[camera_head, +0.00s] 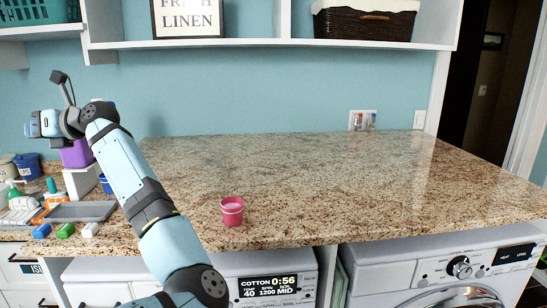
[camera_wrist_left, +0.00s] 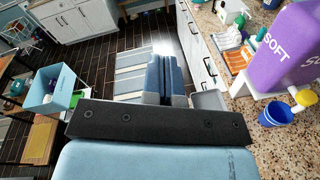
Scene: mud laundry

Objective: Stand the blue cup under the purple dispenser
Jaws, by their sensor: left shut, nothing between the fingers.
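The purple dispenser (camera_head: 75,156), marked SOFT in the left wrist view (camera_wrist_left: 284,48), sits on a white stand (camera_head: 80,181) at the counter's left. Its yellow tap (camera_wrist_left: 305,97) faces the counter. The blue cup (camera_head: 105,184) is partly hidden behind my left arm. In the left wrist view the cup (camera_wrist_left: 276,116) stands upright on the counter close to the tap; I cannot tell whether it is directly beneath. My left gripper (camera_head: 33,126) is raised above the left end of the counter, apart from the cup. Its fingers (camera_wrist_left: 166,72) are shut and empty. My right gripper is out of view.
A pink cup (camera_head: 232,212) stands near the counter's front edge. A grey tray (camera_head: 80,212), small colored blocks and bottles crowd the left end. A shelf (camera_head: 260,42) spans the wall above. The granite counter (camera_head: 330,180) is clear in the middle and right.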

